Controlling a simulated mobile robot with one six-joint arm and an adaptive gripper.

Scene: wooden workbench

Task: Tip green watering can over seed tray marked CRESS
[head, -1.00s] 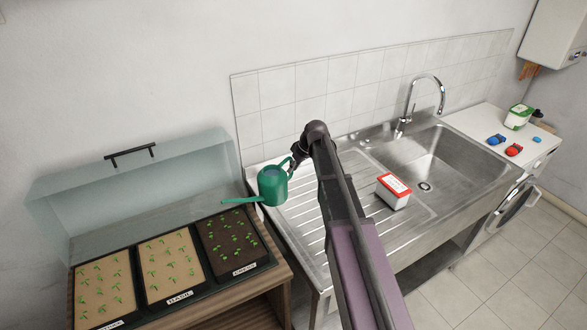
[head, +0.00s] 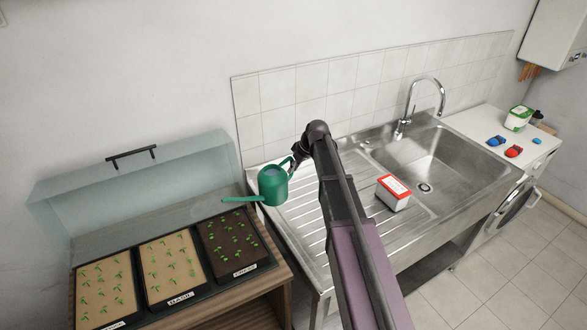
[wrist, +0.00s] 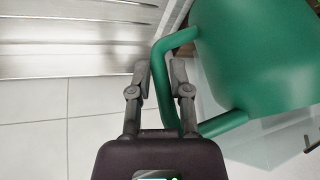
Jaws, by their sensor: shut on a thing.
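The green watering can (head: 275,187) is upright near the left end of the drainboard, its spout pointing left toward the trays. My gripper (wrist: 160,80) is shut on the can's handle, and the can's body fills the upper right of the wrist view (wrist: 260,55). In the head view, my gripper (head: 299,155) is partly hidden behind my own arm. The seed tray marked CRESS (head: 233,245) holds dark soil with small green seedlings and is the rightmost of the trays. The spout tip is just above its far right edge.
The BASIL tray (head: 172,268) and another tray (head: 105,290) with paler soil stand left of CRESS. A clear raised lid (head: 140,190) stands behind them. A red and white box (head: 392,193) sits on the drainboard (head: 320,240), right of my arm. The sink (head: 440,160) is farther right.

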